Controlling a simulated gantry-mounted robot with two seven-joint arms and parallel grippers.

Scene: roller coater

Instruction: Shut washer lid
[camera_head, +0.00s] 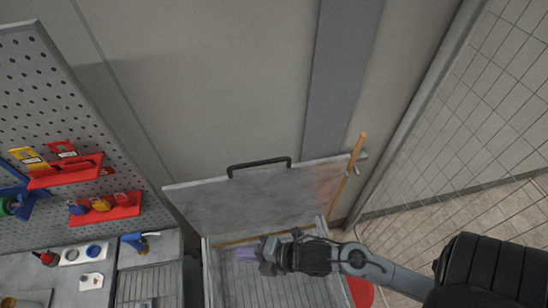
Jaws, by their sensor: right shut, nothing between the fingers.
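The washer lid (255,200) is a flat grey panel with a black bar handle (259,166) on its upper edge. It stands raised and open behind the washer basin (205,275). My right gripper (264,256) reaches in from the right, in front of the lid and over the open basin. It is shut and empty. I cannot tell how far it is above the basin floor. It appears apart from the handle. My left gripper is not in view.
A wooden stick (347,180) leans at the lid's right end. A red round object (361,290) is right of the basin. A pegboard (75,110) and a cluttered bench (75,262) are at left, a wire fence (455,130) at right.

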